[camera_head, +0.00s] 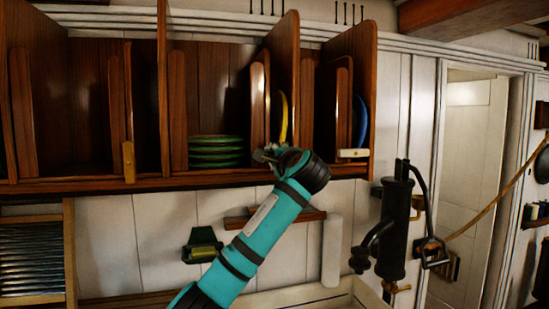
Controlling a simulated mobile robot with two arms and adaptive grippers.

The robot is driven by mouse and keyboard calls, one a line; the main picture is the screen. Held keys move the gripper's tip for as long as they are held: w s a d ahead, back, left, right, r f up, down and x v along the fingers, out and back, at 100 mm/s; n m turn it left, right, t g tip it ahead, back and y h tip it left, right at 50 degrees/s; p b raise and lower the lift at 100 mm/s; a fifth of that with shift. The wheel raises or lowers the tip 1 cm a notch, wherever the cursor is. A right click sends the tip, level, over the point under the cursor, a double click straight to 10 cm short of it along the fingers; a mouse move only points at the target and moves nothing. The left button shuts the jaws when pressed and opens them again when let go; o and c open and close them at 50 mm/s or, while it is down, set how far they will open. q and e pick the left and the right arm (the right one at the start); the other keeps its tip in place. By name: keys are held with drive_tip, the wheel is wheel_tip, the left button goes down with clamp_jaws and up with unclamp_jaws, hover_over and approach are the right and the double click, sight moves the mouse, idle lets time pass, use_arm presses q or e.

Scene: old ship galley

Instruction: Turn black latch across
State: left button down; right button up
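A wooden plate rack (230,183) with upright dividers runs along the wall. I cannot make out a black latch; the rack's front edge by the middle divider is partly hidden behind my gripper. A tan latch (128,162) stands upright on the left divider. A cream latch (352,153) lies level across the right compartment's front. My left gripper (266,154), on the teal arm from below, is at the middle divider's foot, pointing left. Its fingers are small and dark, so their opening and any contact are unclear. My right gripper is not in view.
Green plates (216,151) are stacked left of my gripper. A yellow plate (283,117) and a blue plate (359,122) stand upright in slots. A black hand pump (396,228) is to the right. A dark green holder (202,246) is on the wall below.

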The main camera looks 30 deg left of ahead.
use_arm(q)
drive_tip(key=shift+f, duration=0.1)
drive_tip(key=c, duration=1.1)
unclamp_jaws()
drive_tip(key=shift+d, duration=0.1)
drive_tip(key=v, duration=1.2)
drive_tip(key=shift+w, duration=0.1)
